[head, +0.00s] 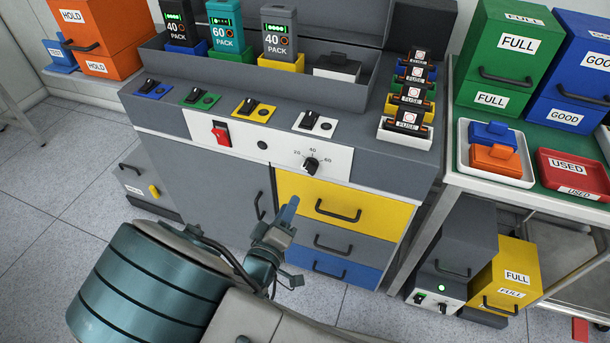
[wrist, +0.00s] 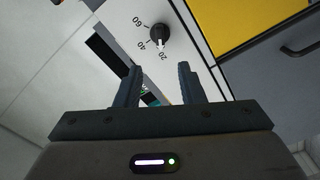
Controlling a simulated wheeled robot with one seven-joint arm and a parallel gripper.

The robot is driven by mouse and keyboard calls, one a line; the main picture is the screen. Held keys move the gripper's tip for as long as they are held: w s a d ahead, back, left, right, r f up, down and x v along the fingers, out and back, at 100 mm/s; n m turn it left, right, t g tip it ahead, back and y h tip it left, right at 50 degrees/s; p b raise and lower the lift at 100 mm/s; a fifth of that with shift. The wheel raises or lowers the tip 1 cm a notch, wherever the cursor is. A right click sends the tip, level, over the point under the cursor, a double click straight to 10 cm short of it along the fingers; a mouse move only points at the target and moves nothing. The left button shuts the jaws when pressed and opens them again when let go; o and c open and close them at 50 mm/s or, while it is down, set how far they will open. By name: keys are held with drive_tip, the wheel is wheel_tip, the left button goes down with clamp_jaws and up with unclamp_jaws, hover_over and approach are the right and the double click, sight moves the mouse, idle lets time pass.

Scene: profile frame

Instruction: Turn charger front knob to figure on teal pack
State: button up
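The charger's front knob (head: 311,166) is a round black knob on a white plate with figures 20, 40 and 60. In the wrist view the knob (wrist: 159,32) has a white mark that appears to point at 20. The teal pack (head: 227,42) stands in the charger's back row, second from left, and its label reads 60. My gripper (head: 289,209) is below and in front of the knob, apart from it. In the wrist view my gripper (wrist: 158,72) is open, with nothing between the fingers, and the knob lies beyond the fingertips.
A red switch (head: 221,134) sits left of the knob on the same plate. A yellow drawer with a handle (head: 338,212) is just below the knob. Fuses (head: 408,120) stand at the charger's right end. A side table (head: 463,182) stands to the right.

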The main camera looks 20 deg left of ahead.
sight(306, 171)
drive_tip(key=w, duration=0.4)
drive_tip(key=w+b, duration=0.1)
drive_tip(key=w, duration=0.3)
drive_tip(key=w+d, duration=0.1)
drive_tip(key=w, duration=0.3)
drive_tip(key=shift+w, duration=0.2)
clamp_jaws()
